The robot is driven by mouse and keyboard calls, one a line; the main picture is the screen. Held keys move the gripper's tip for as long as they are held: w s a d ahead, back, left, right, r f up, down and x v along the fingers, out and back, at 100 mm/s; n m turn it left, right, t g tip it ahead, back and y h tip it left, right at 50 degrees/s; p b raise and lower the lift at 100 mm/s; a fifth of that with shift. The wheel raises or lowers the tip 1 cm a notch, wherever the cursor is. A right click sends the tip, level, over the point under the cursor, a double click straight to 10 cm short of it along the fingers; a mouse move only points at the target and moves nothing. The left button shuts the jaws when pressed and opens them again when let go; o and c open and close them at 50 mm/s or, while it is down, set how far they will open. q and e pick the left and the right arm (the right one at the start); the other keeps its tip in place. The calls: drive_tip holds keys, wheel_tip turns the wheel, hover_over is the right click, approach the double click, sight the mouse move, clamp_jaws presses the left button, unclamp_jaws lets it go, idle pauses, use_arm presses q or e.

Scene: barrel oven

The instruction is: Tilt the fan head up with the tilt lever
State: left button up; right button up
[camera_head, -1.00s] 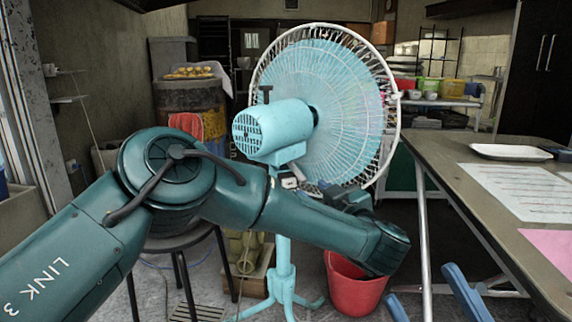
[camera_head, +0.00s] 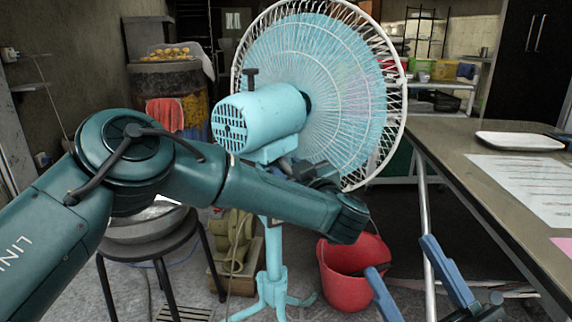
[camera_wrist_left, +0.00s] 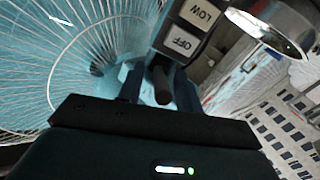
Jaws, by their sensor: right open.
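The light-blue fan head (camera_head: 262,118), with its white wire cage (camera_head: 318,85), stands on a blue pole (camera_head: 275,250). A black T-shaped knob (camera_head: 250,77) stands on top of the motor housing. In the left wrist view, a dark lever (camera_wrist_left: 162,84) sits between the two blue fingers of my left gripper (camera_wrist_left: 160,80). The fingers look apart, with gaps beside the lever. In the head view, my left forearm and wrist hide most of the fan's neck and the fingertips. My right gripper (camera_head: 413,275) is open and empty at the lower right.
A switch panel (camera_wrist_left: 192,30) marked LOW and OFF is close beyond the left fingers. A red bucket (camera_head: 350,285) stands right of the fan pole. A round stool (camera_head: 150,225) is at left. A table (camera_head: 450,170) with a white tray (camera_head: 520,141) fills the right.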

use_arm(q)
drive_tip(key=shift+w+a, duration=0.1)
drive_tip(key=shift+w, duration=0.05)
clamp_jaws()
idle(0.4)
